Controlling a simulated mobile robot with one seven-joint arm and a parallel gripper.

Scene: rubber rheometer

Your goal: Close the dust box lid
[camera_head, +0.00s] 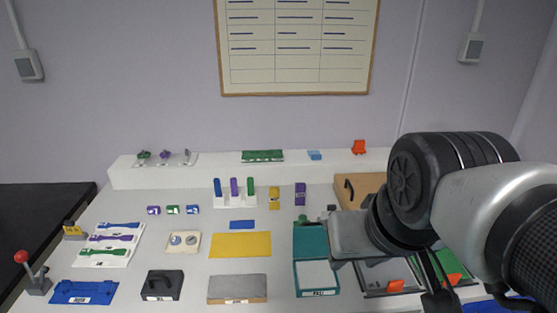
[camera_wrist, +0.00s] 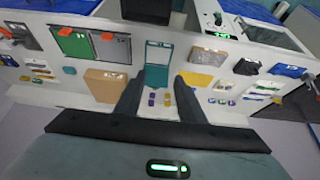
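The box with its lid open is teal (camera_head: 317,292), at the front centre right of the bench in the head view; its label is too small to read surely. Its teal lid (camera_head: 310,240) stands open on the far side, and the inside looks pale. In the wrist view the box (camera_wrist: 158,47) and lid (camera_wrist: 156,76) lie ahead, between the fingers. My gripper (camera_wrist: 158,88) is open with two dark fingers apart and nothing between them. In the head view my wrist is just right of the lid; the fingertips are hard to make out, and I cannot tell whether they touch it.
A wooden box (camera_head: 362,184) with a dark handle stands behind my wrist. A grey tray with an orange clip (camera_head: 395,286) lies right of the teal box. A yellow mat (camera_head: 240,245) and grey block (camera_head: 237,289) lie left. A raised white ledge (camera_head: 215,174) runs along the back.

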